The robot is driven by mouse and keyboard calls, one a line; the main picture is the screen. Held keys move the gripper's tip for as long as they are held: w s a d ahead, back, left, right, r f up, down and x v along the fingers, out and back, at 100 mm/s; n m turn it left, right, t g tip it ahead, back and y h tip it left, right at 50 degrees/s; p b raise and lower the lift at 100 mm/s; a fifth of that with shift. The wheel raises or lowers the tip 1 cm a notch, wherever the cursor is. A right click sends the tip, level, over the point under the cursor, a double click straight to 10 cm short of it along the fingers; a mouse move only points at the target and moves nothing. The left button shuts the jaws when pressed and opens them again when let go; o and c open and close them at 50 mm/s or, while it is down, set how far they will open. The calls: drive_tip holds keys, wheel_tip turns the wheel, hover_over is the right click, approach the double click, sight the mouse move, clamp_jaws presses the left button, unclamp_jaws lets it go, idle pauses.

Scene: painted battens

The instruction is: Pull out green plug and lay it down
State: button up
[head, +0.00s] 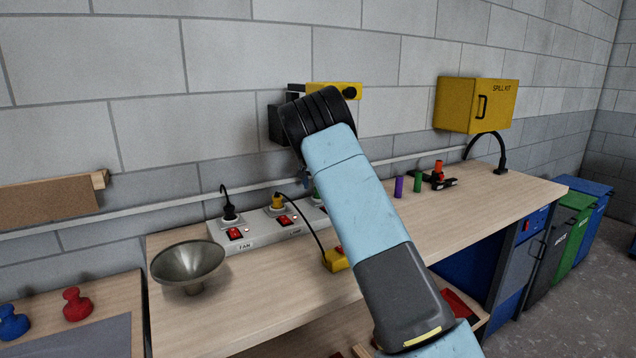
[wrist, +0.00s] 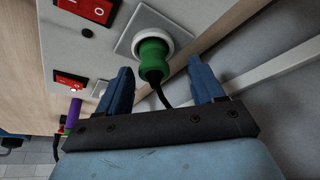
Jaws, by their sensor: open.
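The green plug (wrist: 153,55) sits in a white round socket of the grey power strip (wrist: 118,45) in the wrist view, its black cord trailing off below. My gripper (wrist: 158,66) is open, with one blue finger on each side of the plug. Gaps show between the plug and both fingers, so they appear apart from it. In the head view a sliver of the green plug (head: 317,196) shows beside my blue arm, which hides most of that end of the power strip (head: 262,239).
A black plug (head: 229,205) and a yellow plug (head: 278,201) stand in the strip's other sockets, with lit red switches. Purple (head: 399,187) and green (head: 418,182) cylinders stand right. The wall is close behind the strip.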

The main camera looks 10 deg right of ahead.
drive_tip(key=shift+d+x, duration=0.2)
drive_tip(key=shift+x, duration=0.65)
drive_tip(key=shift+d+x, duration=0.2)
drive_tip(key=shift+x, duration=0.65)
drive_tip(key=c, duration=1.2)
drive_tip(key=shift+r, duration=0.1)
drive_tip(key=shift+r, duration=0.2)
drive_tip(key=shift+r, duration=1.45)
